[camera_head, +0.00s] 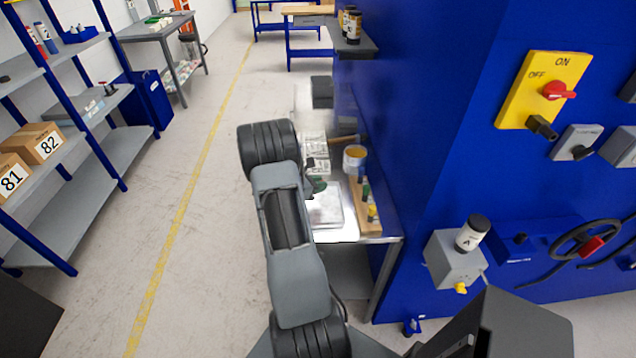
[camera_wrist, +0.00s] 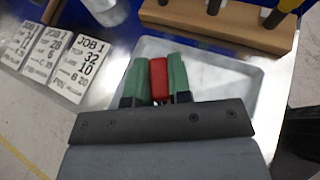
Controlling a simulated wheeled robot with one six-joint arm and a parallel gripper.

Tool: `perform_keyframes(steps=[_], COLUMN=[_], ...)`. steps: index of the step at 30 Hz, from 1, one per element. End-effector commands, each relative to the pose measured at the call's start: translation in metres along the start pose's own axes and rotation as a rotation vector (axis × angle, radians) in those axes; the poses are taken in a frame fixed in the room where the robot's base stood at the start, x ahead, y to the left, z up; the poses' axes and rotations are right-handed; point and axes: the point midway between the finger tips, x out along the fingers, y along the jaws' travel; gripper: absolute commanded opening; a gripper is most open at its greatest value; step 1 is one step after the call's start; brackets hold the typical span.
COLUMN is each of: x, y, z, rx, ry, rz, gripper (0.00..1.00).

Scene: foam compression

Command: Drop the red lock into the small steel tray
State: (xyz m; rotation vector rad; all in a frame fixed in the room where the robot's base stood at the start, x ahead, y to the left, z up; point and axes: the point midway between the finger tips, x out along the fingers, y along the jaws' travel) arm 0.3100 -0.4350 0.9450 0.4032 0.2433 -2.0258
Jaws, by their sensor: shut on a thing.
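The red lock (camera_wrist: 158,80) is between the two green fingertips of my gripper (camera_wrist: 158,82) in the wrist view. The gripper is shut on it. The small steel tray (camera_wrist: 240,92) lies beyond and below the gripper, and the lock appears over it in that view. Whether the lock touches the tray I cannot tell. In the head view the tray (camera_head: 326,207) lies on the steel table, and my arm covers part of it. The lock is hidden there, with only a bit of my gripper (camera_head: 318,186) showing.
The table (camera_head: 345,236) also holds job cards (camera_head: 315,150), a yellow-banded can (camera_head: 355,158) and a wooden tool block (camera_head: 365,215), right of the tray. A blue machine wall (camera_head: 430,130) stands close on the right. The floor (camera_head: 200,230) to the left is clear.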

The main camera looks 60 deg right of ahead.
Motion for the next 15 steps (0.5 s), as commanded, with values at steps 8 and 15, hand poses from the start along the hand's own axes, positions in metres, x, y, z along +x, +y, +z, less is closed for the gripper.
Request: perform_keyframes(steps=[8,15], x=[0.012,0.015], y=[0.0,0.001], z=[-0.03,-0.037], rx=[0.0,0.0], ry=[0.0,-0.001], rz=[0.001,0.002], gripper=[0.0,0.0])
